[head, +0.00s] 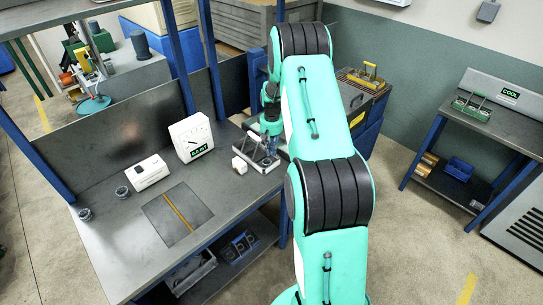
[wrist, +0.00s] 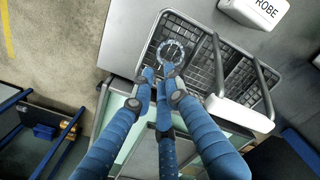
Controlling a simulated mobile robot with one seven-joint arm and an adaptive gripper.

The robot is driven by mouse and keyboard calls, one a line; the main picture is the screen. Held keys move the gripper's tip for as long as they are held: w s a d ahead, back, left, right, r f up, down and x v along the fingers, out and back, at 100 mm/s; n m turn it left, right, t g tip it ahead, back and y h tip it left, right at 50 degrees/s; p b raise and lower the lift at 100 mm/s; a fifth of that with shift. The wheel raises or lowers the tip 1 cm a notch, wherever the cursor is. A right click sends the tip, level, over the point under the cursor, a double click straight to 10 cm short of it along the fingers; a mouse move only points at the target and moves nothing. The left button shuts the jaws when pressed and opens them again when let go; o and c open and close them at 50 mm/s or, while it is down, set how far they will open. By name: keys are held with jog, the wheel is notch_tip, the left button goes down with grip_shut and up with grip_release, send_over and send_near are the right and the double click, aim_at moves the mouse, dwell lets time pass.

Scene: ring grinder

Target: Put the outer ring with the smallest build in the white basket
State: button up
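My gripper (wrist: 162,76) has blue fingers and reaches down over a metal tray with a dark grid floor (wrist: 203,42) and raised handles. A grey ring (wrist: 161,52) lies or hangs over the grid, right at my fingertips. I cannot tell whether the fingers grip it or only touch it. In the head view, my gripper (head: 268,158) is over the same light-rimmed tray (head: 262,170) at the bench's right end. Two dark rings stand apart on the bench: one near the left edge (head: 85,214), one farther right (head: 122,192). Their sizes are hard to compare with the ring at my gripper.
A yellow-handled tray (head: 365,80) is behind my arm. A green-looking tray (head: 471,107) sits on the right-hand table by the COOL display.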

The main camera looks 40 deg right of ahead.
aim_at(271, 161)
notch_tip(271, 161, up, 6)
dwell(0.4)
jog(key=shift+r, duration=0.1)
dwell(0.4)
jog(key=s+a+r+n+t, duration=0.1)
jog(key=a+r, duration=1.3)
jog(key=r, duration=0.4)
jog(key=s+a+r+n+t, duration=0.1)
jog(key=s+a+r, duration=0.3)
jog(key=a+r, duration=0.25)
jog(key=s+a+r+t, duration=0.1)
jog(key=s+a+r, duration=0.35)
jog(key=a, duration=0.25)
jog(key=s+a+r+n+t, duration=0.1)
jog(key=s+a+r, duration=0.1)
jog(key=s+a, duration=0.7)
jog(key=s+a+r+n+t, duration=0.1)
jog(key=s+a+r, duration=0.2)
jog(key=s+a, duration=0.6)
jog(key=s, duration=0.6)
jog(key=shift+r+t, duration=0.25)
jog(key=shift+t, duration=0.05)
